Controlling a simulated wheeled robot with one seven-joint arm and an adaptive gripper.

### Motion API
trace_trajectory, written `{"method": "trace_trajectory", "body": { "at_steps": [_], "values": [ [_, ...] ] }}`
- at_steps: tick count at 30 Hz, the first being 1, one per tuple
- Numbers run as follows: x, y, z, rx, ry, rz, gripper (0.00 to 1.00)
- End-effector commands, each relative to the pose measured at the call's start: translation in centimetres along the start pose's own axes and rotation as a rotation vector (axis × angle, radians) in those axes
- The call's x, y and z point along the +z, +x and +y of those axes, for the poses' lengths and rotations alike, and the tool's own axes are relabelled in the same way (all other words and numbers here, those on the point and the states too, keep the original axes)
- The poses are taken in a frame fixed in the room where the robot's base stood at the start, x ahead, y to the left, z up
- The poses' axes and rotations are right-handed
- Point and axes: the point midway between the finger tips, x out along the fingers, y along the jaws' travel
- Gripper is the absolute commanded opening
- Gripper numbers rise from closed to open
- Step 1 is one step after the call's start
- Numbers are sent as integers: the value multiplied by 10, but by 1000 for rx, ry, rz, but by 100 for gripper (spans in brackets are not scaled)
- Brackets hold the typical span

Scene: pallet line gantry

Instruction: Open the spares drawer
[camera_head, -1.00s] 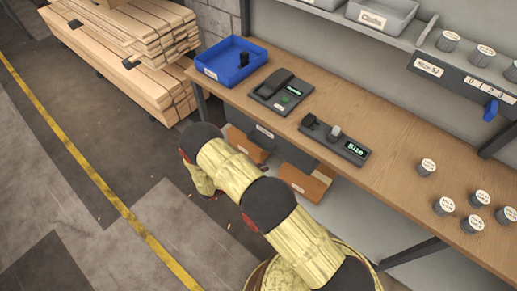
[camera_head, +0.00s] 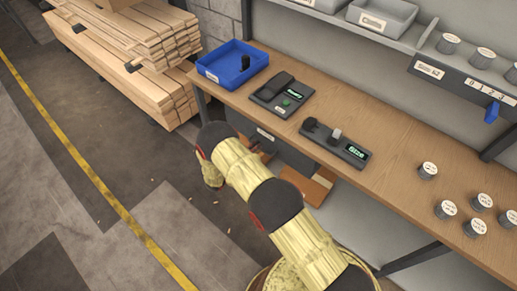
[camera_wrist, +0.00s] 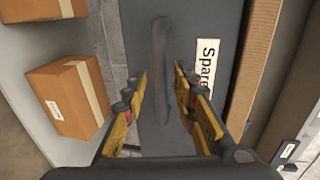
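The spares drawer has a dark grey front with a white label (camera_wrist: 206,65) reading "Spare", partly cut off by my gripper. Its long dark bar handle (camera_wrist: 158,62) runs up the middle of the wrist view. My gripper (camera_wrist: 160,84) is open, with one finger on each side of the handle; contact is not visible. In the head view, the dark drawer unit (camera_head: 287,150) hangs under the bench, partly behind my arm. My gripper's fingers are hidden there.
Cardboard boxes (camera_wrist: 68,98) stand beside the drawer. Above is the wooden bench (camera_head: 400,150) with a blue tray (camera_head: 232,66), a phone-like device (camera_head: 280,94) and a scale-like device (camera_head: 336,144). Stacked timber (camera_head: 130,70) is at the left. The floor in front is open.

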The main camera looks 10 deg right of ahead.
Motion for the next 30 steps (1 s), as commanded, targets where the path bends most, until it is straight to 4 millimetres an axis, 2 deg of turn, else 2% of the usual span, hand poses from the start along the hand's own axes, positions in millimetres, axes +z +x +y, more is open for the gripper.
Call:
{"method": "trace_trajectory", "body": {
  "at_steps": [5,14,30],
  "values": [
    [0,16,1,1,2,1,28],
    [0,18,0,1,2,0,28],
    [0,18,0,1,2,0,0]
  ]
}}
